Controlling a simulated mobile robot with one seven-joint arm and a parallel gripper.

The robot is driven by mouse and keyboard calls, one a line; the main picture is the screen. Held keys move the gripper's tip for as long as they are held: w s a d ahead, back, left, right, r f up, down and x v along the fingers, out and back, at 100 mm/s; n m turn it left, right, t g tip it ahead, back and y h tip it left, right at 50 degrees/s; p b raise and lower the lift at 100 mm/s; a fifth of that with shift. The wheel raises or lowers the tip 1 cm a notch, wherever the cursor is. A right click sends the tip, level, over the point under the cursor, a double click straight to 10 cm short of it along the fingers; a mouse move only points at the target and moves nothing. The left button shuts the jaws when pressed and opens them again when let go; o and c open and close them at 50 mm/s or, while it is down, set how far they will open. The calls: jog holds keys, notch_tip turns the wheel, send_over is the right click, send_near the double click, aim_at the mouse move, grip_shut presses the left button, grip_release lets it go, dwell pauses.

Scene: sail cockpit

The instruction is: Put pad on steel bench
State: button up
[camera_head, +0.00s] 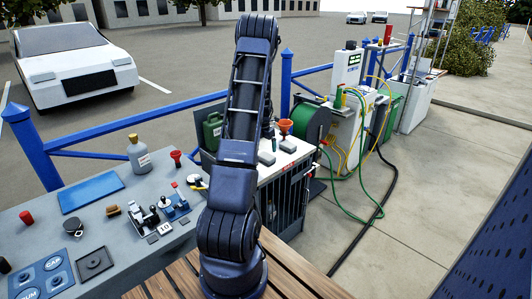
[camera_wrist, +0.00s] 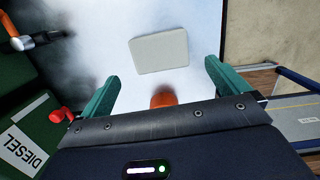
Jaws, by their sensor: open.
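A pale grey, flat pad with rounded corners (camera_wrist: 159,52) lies on a white top (camera_wrist: 200,20) in the wrist view. My gripper (camera_wrist: 162,75) is open, its two green fingers apart, with the pad just beyond and between the fingertips. Nothing is held. In the head view two small grey blocks (camera_head: 267,158) (camera_head: 291,145) sit on the white-topped cabinet (camera_head: 300,158); I cannot tell which is this pad. A grey bench (camera_head: 108,187), seemingly the steel bench, stands at the left.
An orange funnel (camera_head: 285,127) stands on the cabinet; something orange (camera_wrist: 163,98) shows between my fingers. A green can (camera_head: 212,130) stands behind. Blue rails (camera_head: 130,134) run behind.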

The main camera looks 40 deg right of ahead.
jog(key=w+a+r+m, duration=0.2)
jog(key=a+r, duration=0.6)
jog(key=r, duration=0.1)
jog(key=w+a+r+m, duration=0.2)
jog(key=a+r, duration=0.7)
jog(key=s+a+r+m+t+h, duration=0.1)
jog(key=s+a+r+m, duration=0.1)
jog(key=a+r, duration=0.4)
jog(key=s+a+r+m+t, duration=0.1)
jog(key=a+r+m, duration=0.25)
jog(key=a, duration=0.55)
jog(key=s+a+r+m+t, duration=0.1)
jog(key=s+a+r+m, duration=0.15)
jog(key=s+a, duration=0.35)
jog(key=s+a+r+m, duration=0.2)
jog(key=s+a+r, duration=0.15)
jog(key=a, duration=0.55)
jog(key=s+a+m+t+y, duration=0.1)
jog(key=s+a+m, duration=0.3)
jog(key=s+a, duration=0.5)
jog(key=s+y, duration=0.1)
jog(key=s, duration=0.2)
jog(key=shift+s+m+t, duration=0.25)
jog(key=shift+m+t, duration=0.05)
jog(key=shift+m, duration=0.1)
